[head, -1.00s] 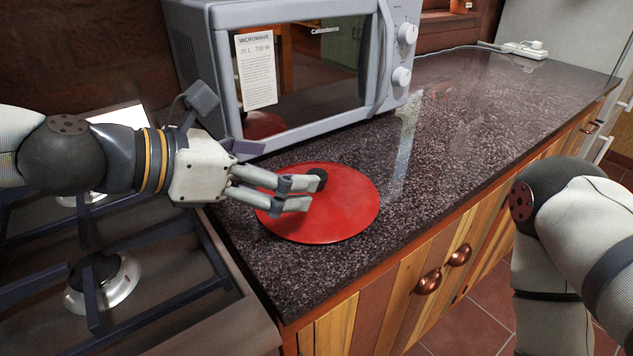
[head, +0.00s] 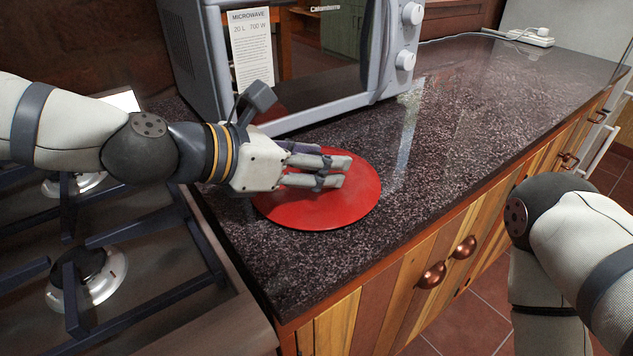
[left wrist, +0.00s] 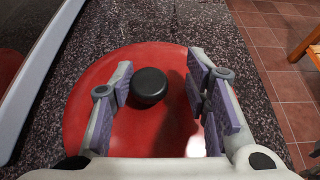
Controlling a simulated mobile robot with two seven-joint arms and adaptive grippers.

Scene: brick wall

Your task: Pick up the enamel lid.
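The enamel lid (head: 322,211) is a round red disc lying flat on the dark speckled counter in front of the microwave. In the left wrist view the lid (left wrist: 88,113) has a black round knob (left wrist: 149,86). My left gripper (head: 345,171) is over the lid, its fingers pointing to the right. In the left wrist view my left gripper (left wrist: 160,90) is open, with the knob between its fingers, closer to the left one. The knob is hidden behind the fingers in the head view. My right gripper is out of view; only part of my right arm shows.
The microwave (head: 380,50) stands behind the lid, close to my left gripper. A stove with dark grates (head: 70,300) is on the left. The counter (head: 470,110) is clear to the right, up to a white power strip (head: 520,36). Its front edge is above wooden cabinets.

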